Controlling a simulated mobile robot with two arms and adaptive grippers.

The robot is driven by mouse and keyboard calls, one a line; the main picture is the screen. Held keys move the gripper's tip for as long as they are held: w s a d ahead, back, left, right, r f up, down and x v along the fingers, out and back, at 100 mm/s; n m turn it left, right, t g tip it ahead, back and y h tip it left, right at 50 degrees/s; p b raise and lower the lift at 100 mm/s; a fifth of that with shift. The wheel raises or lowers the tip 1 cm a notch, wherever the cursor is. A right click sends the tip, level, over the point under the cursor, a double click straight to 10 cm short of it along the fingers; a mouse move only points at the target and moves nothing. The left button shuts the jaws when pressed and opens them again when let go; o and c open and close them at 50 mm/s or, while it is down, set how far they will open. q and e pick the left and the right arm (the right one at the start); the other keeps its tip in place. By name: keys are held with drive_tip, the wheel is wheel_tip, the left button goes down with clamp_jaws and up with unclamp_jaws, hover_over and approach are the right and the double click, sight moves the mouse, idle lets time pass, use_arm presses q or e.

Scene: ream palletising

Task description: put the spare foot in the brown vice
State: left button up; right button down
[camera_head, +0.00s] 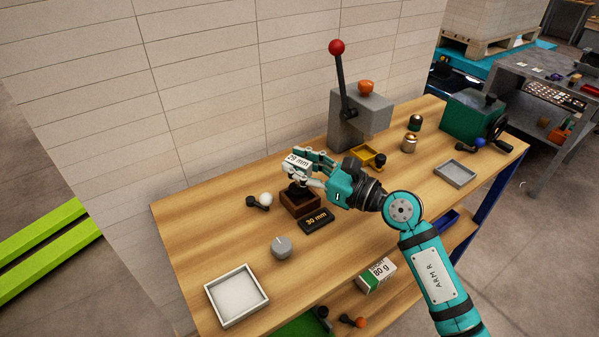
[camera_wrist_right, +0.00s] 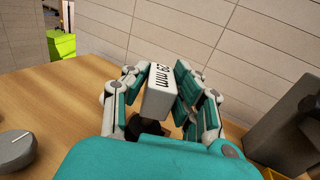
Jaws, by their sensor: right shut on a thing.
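My right gripper (camera_head: 312,170) is shut on a white block marked 29 mm (camera_head: 298,161), which looks like the spare foot. The block also shows between the fingers in the right wrist view (camera_wrist_right: 159,92). The gripper holds it above the brown vice (camera_head: 300,204), near the middle of the bench. A dark part shows between the block and the vice; I cannot tell whether the block touches it. A dark plate marked 30 mm (camera_head: 316,220) lies in front of the vice. My left gripper is not in view.
A grey lever press (camera_head: 359,118) stands behind, and a green vice (camera_head: 472,117) at the far right. A grey knob (camera_head: 281,247), a white tray (camera_head: 237,296) and a grey tray (camera_head: 455,173) lie on the bench. A white-ended handle (camera_head: 265,200) sits left of the brown vice.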

wheel_tip(320, 180, down, 3)
drive_tip(key=shift+d+r, duration=0.1)
drive_tip(key=shift+f, duration=0.25)
drive_tip(key=c, duration=1.1)
unclamp_jaws()
drive_tip(key=shift+o, duration=0.2)
drive_tip(key=shift+r, duration=0.1)
